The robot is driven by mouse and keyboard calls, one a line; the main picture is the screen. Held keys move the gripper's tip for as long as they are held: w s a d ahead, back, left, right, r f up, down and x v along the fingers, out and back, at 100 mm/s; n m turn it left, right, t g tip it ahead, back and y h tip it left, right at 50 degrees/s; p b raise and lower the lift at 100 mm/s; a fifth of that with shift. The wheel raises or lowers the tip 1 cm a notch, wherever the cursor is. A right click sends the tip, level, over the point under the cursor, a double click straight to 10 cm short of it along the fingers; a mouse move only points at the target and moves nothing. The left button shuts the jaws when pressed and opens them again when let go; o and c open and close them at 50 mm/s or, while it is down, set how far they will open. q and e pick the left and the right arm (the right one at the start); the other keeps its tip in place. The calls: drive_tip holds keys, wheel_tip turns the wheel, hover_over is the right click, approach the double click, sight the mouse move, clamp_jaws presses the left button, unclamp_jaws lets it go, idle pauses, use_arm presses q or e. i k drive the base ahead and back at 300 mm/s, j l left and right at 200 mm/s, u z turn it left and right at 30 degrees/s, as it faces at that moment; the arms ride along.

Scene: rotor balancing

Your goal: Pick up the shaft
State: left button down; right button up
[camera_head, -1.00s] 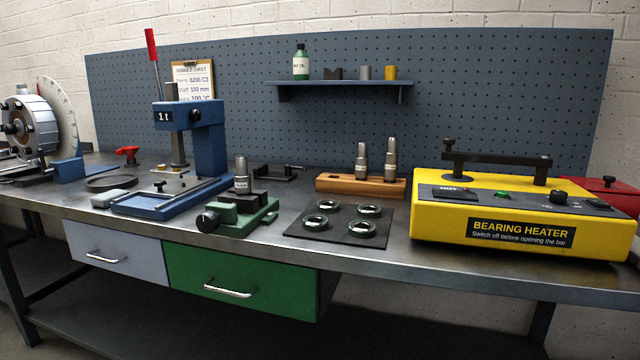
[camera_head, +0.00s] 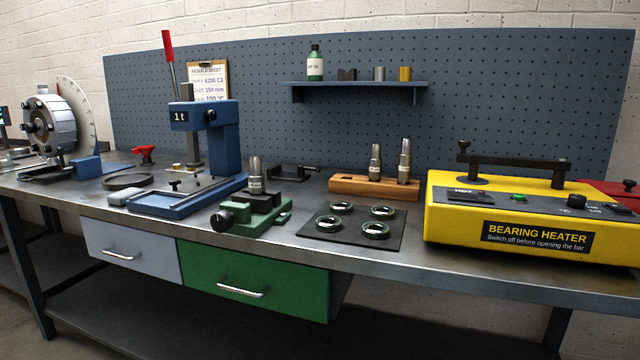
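Two metal shafts stand upright in a wooden block (camera_head: 346,185) at the back of the bench: a left shaft (camera_head: 376,162) and a slightly taller right shaft (camera_head: 404,161). A third metal shaft (camera_head: 255,176) stands upright in the jaws of a green vise (camera_head: 250,216) nearer the front. Neither of my grippers is in view.
Several bearing rings lie on a dark mat (camera_head: 392,244) before the block. A yellow bearing heater (camera_head: 440,226) stands at right and a blue press (camera_head: 228,145) at left. A shelf (camera_head: 354,84) hangs above on the pegboard. The bench's front edge is bare.

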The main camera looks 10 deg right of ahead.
sight(256, 178)
drive_tip(key=i+l+u, duration=0.1)
drive_tip(key=l, duration=0.25)
drive_tip(key=i+l+u, duration=0.25)
drive_tip(key=l, duration=0.5)
drive_tip(key=i, duration=0.1)
